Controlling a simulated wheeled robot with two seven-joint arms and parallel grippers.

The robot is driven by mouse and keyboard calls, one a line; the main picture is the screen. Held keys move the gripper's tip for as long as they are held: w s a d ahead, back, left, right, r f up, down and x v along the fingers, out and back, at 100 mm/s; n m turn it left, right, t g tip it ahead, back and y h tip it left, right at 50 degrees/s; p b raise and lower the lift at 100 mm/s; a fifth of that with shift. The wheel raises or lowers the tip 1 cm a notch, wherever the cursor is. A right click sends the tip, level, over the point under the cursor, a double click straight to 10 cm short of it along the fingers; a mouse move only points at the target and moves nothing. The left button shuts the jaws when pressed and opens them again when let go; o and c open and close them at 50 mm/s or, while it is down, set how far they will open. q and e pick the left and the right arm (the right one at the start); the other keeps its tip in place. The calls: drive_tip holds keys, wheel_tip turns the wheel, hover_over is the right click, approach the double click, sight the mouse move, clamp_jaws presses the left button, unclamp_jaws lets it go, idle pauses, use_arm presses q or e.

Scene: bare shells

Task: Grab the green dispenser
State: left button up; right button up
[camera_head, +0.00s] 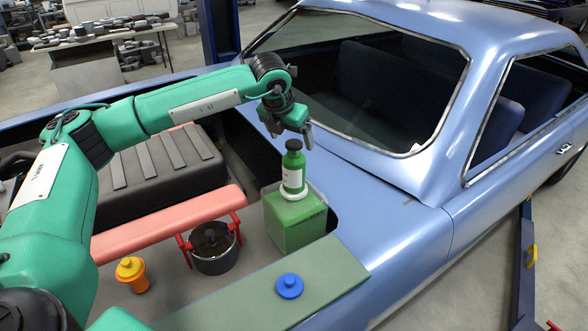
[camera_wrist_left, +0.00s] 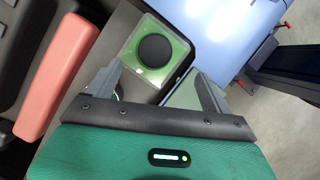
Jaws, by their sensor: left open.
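The green dispenser (camera_head: 293,172) has a black cap and a pale label. It stands upright on a white ring (camera_head: 305,191) on top of a green block (camera_head: 294,222). In the left wrist view the black cap of the dispenser (camera_wrist_left: 154,49) shows from above, ahead of the fingers. My left gripper (camera_head: 291,130) is open and empty, just above the dispenser's cap in the head view. In the left wrist view the left gripper (camera_wrist_left: 158,85) has its fingers apart, with nothing between them. My right gripper does not show.
A blue car body (camera_head: 390,200) surrounds the bay. Left of the block are a dark pot (camera_head: 214,250), a salmon bar (camera_head: 170,224), an orange container (camera_head: 132,274) and a ribbed black box (camera_head: 160,165). A blue knobbed disc (camera_head: 290,286) lies on the green front ledge (camera_head: 335,270).

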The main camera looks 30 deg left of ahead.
sight(294, 153)
use_arm(q)
drive_tip(key=x, duration=0.3)
drive_tip(key=shift+w+a+f+p, duration=0.15)
drive_tip(key=shift+w+p, duration=0.05)
drive_tip(key=shift+p, duration=0.1)
drive_tip(key=shift+w+f+p, duration=0.1)
drive_tip(key=shift+f+p, duration=0.2)
drive_tip(key=shift+p, duration=0.25)
drive_tip(key=x, duration=0.1)
drive_tip(key=p+x, duration=0.2)
drive_tip(key=x, duration=0.1)
drive_tip(key=shift+a+f, duration=0.15)
drive_tip(key=shift+a, duration=0.15)
drive_tip(key=shift+w+f, duration=0.1)
drive_tip(key=shift+f, duration=0.05)
drive_tip(key=c, duration=1.7)
clamp_jaws()
